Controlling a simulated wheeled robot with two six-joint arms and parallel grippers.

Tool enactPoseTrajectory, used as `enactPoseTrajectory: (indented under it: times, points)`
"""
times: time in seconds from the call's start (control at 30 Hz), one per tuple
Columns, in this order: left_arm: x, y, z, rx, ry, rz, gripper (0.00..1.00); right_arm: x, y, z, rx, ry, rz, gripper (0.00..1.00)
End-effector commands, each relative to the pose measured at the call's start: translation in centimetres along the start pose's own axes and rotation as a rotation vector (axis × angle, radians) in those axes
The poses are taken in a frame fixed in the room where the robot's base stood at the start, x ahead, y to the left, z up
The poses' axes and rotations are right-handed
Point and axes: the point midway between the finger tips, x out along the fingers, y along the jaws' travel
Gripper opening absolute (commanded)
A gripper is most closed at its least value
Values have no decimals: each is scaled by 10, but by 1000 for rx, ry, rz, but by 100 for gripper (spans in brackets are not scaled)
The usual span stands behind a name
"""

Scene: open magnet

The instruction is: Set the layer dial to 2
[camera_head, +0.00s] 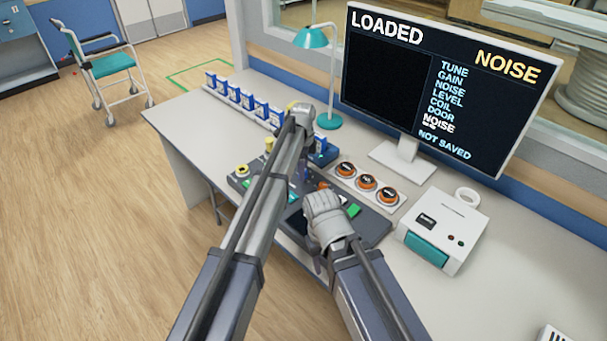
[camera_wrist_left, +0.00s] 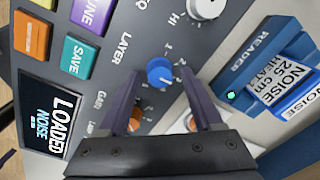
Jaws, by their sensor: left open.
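The layer dial (camera_wrist_left: 160,72) is a round blue knob on a grey panel, beside the printed word LAYER. Small numbers stand around its right side. I cannot tell which one it points to. My left gripper (camera_wrist_left: 165,92) is open, its two dark fingers reaching toward the knob, one to each side of it. I cannot tell whether they touch it. In the head view the left gripper (camera_head: 304,172) is over the control console (camera_head: 375,232), and the arm hides the dial. My right arm's wrist shows over the console's front, its jaws hidden.
A white dial (camera_wrist_left: 206,6) and a card reader (camera_wrist_left: 250,70) holding a NOISE cartridge (camera_wrist_left: 283,88) are close by. Orange and teal buttons and a small screen (camera_wrist_left: 45,120) are at left. The monitor (camera_head: 445,80) reads LOADED and NOISE. A white box (camera_head: 440,228) stands right.

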Motion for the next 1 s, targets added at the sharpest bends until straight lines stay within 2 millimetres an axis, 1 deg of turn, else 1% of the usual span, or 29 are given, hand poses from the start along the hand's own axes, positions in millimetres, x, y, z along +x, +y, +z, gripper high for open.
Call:
enactPoseTrajectory:
  times: [0.23,0.8,0.83,1.0]
  points:
    - [0,0,0,0,0,0,67,0,0,0,0,0,0,50]
    - [0,0,0,0,0,0,3,0,0,0,0,0,0,50]
    - [0,0,0,0,0,0,0,0,0,0,0,0,0,50]
    - [0,0,0,0,0,0,0,0,0,0,0,0,0,50]
